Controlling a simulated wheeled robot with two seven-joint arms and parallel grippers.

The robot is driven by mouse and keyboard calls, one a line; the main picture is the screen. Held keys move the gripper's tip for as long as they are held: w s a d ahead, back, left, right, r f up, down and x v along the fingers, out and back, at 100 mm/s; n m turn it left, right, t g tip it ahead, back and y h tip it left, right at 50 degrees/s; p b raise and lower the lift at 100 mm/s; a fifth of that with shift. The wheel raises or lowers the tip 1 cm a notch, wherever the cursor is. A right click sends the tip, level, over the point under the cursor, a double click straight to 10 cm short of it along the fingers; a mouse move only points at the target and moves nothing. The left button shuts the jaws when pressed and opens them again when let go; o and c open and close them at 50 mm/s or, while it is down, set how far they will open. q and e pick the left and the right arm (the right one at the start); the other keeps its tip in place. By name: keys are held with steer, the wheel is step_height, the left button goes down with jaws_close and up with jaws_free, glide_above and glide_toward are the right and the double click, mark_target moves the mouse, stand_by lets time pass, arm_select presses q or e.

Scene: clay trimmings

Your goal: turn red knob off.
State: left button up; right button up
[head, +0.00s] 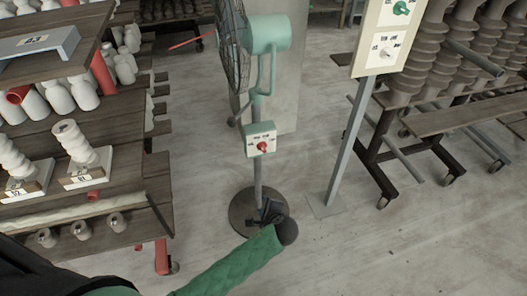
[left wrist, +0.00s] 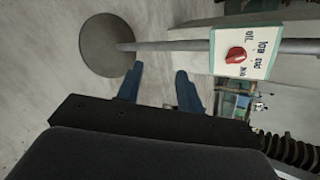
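The red knob (head: 263,147) sits on a white, green-edged switch box (head: 254,133) on the stand of a pale green fan (head: 268,34). In the left wrist view the red knob (left wrist: 236,55) shows on the box face, up and right of the fingers. My left gripper (head: 270,210) is low in front of the fan's pole, below the box and apart from it. In the left wrist view my left gripper's two fingers (left wrist: 160,88) are spread with nothing between them. My right gripper is in neither view.
A post holds a panel (head: 388,40) with a green knob (head: 401,8) and a white knob (head: 386,53), right of the fan. Wooden shelves (head: 125,190) with white ceramic pieces stand at left. A wheeled rack (head: 420,130) stands at right. The front-right floor is clear.

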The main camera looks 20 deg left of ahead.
mark_target(263, 149)
arm_select(q)
steer(key=w+a+r+m+t+y, duration=0.1)
steer(key=w+a+r+m+t, duration=0.1)
steer(key=w, duration=0.4)
steer(key=w+a+r+m+t+y+p, duration=0.1)
steer(key=w+a+r+m+t, duration=0.1)
steer(key=w+m, duration=0.2)
steer(key=w+a+r+m+t+y, duration=0.1)
steer(key=w+a+m+t, duration=0.1)
steer(key=w, duration=0.8)
steer(key=shift+w+a+r+m, duration=0.15)
steer(key=shift+a+r+m, duration=0.05)
steer(key=shift+r+m, duration=0.25)
steer(key=shift+w+a+f, duration=0.1)
steer(key=shift+w+a, duration=0.15)
steer(key=shift+w, duration=0.05)
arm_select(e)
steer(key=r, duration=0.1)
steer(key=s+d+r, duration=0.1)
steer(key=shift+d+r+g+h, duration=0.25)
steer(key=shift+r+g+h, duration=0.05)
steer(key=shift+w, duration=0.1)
arm_select(q)
jaws_close()
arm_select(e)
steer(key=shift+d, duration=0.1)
